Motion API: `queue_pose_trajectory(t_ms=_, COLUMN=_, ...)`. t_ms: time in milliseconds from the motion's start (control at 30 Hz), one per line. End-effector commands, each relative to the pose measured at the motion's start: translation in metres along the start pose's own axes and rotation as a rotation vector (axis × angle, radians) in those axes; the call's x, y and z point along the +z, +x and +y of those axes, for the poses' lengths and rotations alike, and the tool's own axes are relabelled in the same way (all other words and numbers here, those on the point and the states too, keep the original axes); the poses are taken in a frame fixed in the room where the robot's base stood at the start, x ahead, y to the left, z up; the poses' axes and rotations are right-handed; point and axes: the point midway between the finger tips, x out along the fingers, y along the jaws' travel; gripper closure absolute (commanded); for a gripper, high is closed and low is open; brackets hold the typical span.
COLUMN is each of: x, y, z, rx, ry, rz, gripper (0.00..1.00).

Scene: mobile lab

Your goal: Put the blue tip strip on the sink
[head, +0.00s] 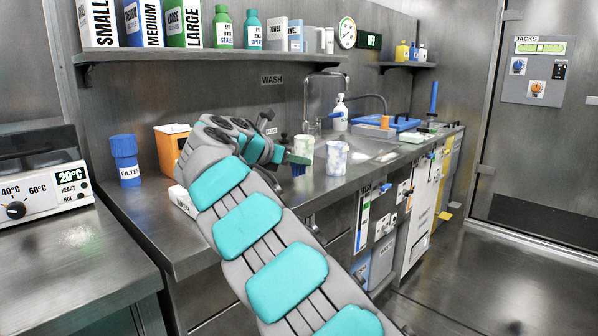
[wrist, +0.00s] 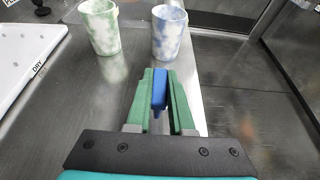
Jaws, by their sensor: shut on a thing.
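My gripper (wrist: 160,98) is shut on the blue tip strip (wrist: 159,90), which sits between its green fingers in the wrist view. In the head view my gripper (head: 297,160) is over the steel counter, and the blue strip (head: 298,170) shows just below the fingers. The sink (head: 372,150) is set in the counter further back, by the tall tap (head: 322,95). My gripper is on the near side of it, and part of the sink is hidden by the cups.
A blue-mottled cup (head: 337,161) and a green-mottled cup (head: 303,147) stand just beyond my gripper. An orange bin (head: 170,150) and a blue filter bottle (head: 126,160) stand to the left. The counter's front edge runs close to my gripper's right in the wrist view.

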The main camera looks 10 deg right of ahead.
Motion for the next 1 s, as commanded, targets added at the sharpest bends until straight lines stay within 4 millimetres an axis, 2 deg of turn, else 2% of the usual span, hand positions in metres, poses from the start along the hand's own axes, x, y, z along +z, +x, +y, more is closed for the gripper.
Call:
queue_pose_trajectory(t_ms=100, x=-0.017, y=0.008, z=-0.001, rx=-0.002, ry=-0.003, rz=-0.001, gripper=1.0)
queue_pose_trajectory(t_ms=200, x=-0.025, y=0.011, z=-0.001, rx=-0.002, ry=-0.001, rz=0.0, gripper=1.0)
queue_pose_trajectory(t_ms=500, x=-0.026, y=0.011, z=0.0, rx=-0.001, ry=-0.001, rz=0.002, gripper=1.0)
queue_pose_trajectory(t_ms=533, x=-0.026, y=0.011, z=0.0, rx=-0.001, ry=0.0, rz=0.002, gripper=0.77)
queue_pose_trajectory(t_ms=767, x=-0.026, y=0.011, z=0.0, rx=-0.001, ry=0.0, rz=0.001, gripper=0.51)
queue_pose_trajectory(t_ms=1000, x=-0.026, y=0.011, z=0.0, rx=0.0, ry=0.0, rz=0.001, gripper=0.5)
